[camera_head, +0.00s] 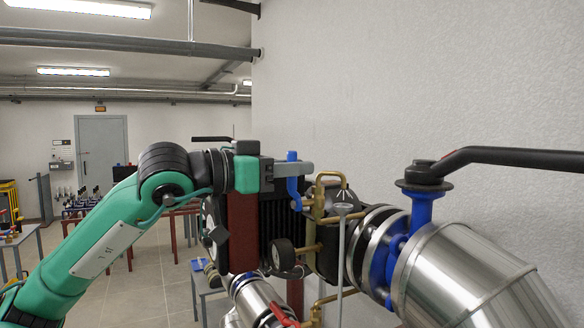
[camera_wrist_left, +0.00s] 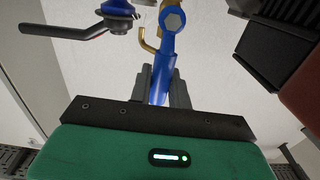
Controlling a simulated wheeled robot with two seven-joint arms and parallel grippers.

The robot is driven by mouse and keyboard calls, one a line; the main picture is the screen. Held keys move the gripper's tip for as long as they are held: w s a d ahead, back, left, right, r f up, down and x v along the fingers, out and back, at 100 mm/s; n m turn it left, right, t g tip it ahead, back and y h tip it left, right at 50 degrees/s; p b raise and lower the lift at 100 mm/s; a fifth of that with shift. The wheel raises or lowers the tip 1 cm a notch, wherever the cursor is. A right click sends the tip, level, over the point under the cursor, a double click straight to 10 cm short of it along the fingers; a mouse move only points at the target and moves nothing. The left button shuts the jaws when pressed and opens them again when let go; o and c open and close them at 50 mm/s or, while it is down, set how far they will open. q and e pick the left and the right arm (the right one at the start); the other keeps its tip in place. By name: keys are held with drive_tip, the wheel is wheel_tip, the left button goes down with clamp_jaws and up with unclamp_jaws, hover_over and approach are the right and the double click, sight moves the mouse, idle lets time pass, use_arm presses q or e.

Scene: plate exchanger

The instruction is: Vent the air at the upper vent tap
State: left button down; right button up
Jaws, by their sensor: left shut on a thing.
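The upper vent tap is a brass fitting (camera_head: 318,201) with bent brass pipe, beside the plate exchanger's top right. Its blue lever (camera_head: 293,185) stands roughly upright at the fitting's left. My left gripper (camera_head: 301,168) reaches in from the left and is shut on this blue lever near its upper part. In the left wrist view the blue lever (camera_wrist_left: 161,76) runs up from between the grey fingers to a hex nut (camera_wrist_left: 173,20). A curved brass pipe (camera_wrist_left: 148,42) shows beside it. No water or air stream is visible. My right gripper is out of view.
A grey funnel-like cup on a thin rod (camera_head: 343,209) stands right of the fitting. A long black valve lever (camera_head: 510,157) and silver-clad pipe (camera_head: 470,275) fill the right side. The exchanger's dark red plate (camera_head: 243,232) stands below my gripper. A white wall stands close behind.

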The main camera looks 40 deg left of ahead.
use_arm(q)
drive_tip(key=c, duration=1.3)
unclamp_jaws()
drive_tip(key=shift+f, duration=0.1)
drive_tip(key=shift+s, duration=0.1)
drive_tip(key=shift+s+a+f+b, duration=0.1)
drive_tip(key=shift+s+b, duration=0.05)
drive_tip(key=shift+b, duration=0.25)
drive_tip(key=b+v, duration=0.9)
drive_tip(key=v, duration=0.4)
drive_tip(key=shift+b, duration=0.3)
drive_tip(key=shift+s, duration=0.15)
